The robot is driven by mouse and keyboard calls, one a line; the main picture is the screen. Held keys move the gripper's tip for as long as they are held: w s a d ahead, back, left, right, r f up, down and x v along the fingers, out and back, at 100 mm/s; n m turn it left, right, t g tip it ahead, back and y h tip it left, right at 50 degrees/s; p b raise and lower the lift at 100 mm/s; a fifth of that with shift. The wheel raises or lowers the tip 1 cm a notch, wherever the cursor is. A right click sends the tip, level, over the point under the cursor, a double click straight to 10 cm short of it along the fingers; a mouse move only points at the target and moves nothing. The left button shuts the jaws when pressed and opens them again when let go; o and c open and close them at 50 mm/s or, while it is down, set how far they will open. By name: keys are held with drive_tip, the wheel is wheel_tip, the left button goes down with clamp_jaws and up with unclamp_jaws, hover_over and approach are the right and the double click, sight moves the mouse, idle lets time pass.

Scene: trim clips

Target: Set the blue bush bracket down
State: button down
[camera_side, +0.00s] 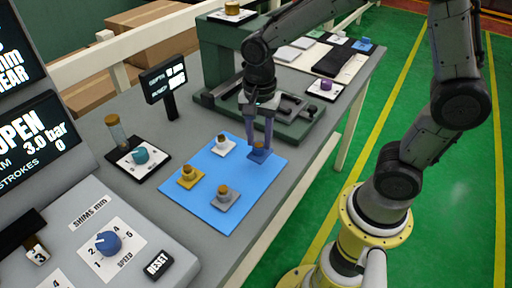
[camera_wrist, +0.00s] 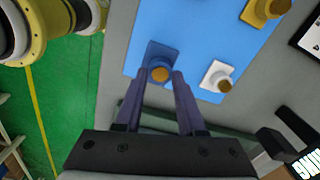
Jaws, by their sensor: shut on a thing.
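The blue bush bracket (camera_side: 257,154) has a flat blue plate and a bronze bush. It is at the right part of the light blue mat (camera_side: 208,212), near the mat's back right edge. My gripper (camera_side: 260,146) points down and is shut on it. In the wrist view the bracket (camera_wrist: 158,60) lies between the fingertips (camera_wrist: 160,78), over the mat. I cannot tell whether its plate touches the mat. A white bracket (camera_side: 222,145), a yellow bracket (camera_side: 188,177) and a grey bracket (camera_side: 226,196) stand apart on the same mat.
A dark green press (camera_side: 222,58) with its base stands behind the mat. A teal part on a card (camera_side: 140,156) and a small display (camera_side: 165,82) are to the left. A control panel (camera_side: 110,245) fills the front left. The middle of the mat is free.

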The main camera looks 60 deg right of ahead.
sight(256, 143)
drive_tip(key=shift+w+f, duration=0.2)
drive_tip(key=shift+f, duration=0.8)
drive_tip(key=shift+w+f, duration=0.2)
drive_tip(key=shift+f, duration=0.8)
drive_tip(key=shift+f, duration=0.15)
drive_tip(key=c, duration=0.5)
unclamp_jaws()
